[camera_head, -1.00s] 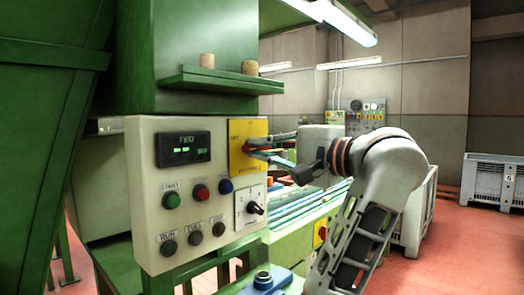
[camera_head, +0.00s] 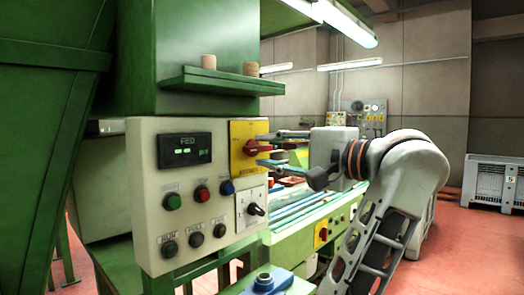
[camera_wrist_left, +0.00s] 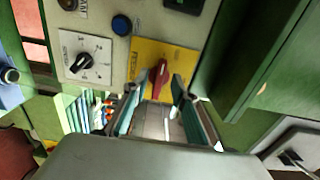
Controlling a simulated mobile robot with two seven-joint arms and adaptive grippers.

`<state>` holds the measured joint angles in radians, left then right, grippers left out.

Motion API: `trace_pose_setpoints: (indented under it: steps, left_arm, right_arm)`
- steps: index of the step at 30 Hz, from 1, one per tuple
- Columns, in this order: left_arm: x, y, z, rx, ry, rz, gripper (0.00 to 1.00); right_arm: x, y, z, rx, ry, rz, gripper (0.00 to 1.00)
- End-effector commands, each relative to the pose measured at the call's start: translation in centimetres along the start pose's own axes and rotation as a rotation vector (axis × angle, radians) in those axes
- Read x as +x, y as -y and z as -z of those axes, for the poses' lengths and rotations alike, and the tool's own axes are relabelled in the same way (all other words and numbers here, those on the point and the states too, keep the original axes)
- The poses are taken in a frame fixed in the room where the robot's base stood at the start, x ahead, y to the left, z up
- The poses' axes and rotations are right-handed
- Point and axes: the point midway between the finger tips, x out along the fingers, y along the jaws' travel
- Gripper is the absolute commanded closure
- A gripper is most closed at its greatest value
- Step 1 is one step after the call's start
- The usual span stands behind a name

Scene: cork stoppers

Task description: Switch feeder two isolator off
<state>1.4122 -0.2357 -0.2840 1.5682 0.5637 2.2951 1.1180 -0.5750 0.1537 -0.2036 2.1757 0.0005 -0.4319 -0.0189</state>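The isolator is a red rotary handle (camera_head: 256,147) on a yellow plate (camera_head: 238,165) at the panel's upper right. The handle lies roughly level across the plate. In the wrist view the red handle (camera_wrist_left: 158,76) stands just beyond the gap between the fingers on the yellow plate (camera_wrist_left: 146,50). My left gripper (camera_head: 266,149) faces the plate from the right, its fingers apart above and below the handle's level. It also shows open in the wrist view (camera_wrist_left: 158,98), with nothing clamped. The plate's lettering is too small to read surely. My right gripper is out of view.
The cream control panel (camera_head: 150,230) also carries a display (camera_head: 184,150), several push buttons and a black rotary switch (camera_head: 256,209) below the plate. A green shelf (camera_head: 215,82) with two corks juts out above. A green conveyor machine stands behind my gripper.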

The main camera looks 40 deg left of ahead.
Motion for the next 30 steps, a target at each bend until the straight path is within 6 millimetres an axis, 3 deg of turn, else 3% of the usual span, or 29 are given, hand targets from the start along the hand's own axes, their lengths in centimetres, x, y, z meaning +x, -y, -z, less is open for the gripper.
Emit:
trace_pose_setpoints:
  steps: [3,10,30]
  left_arm:
    - [-2.2,0.0,0.1,0.000,-0.005,-0.002,0.74]
    - [-4.8,0.1,0.0,-0.002,-0.001,-0.001,0.74]
    - [-5.0,-0.1,-0.2,0.021,0.011,0.012,0.74]
  right_arm:
    - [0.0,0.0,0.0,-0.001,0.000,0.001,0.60]
    - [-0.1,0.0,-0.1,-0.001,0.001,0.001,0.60]
    - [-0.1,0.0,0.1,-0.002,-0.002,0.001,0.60]
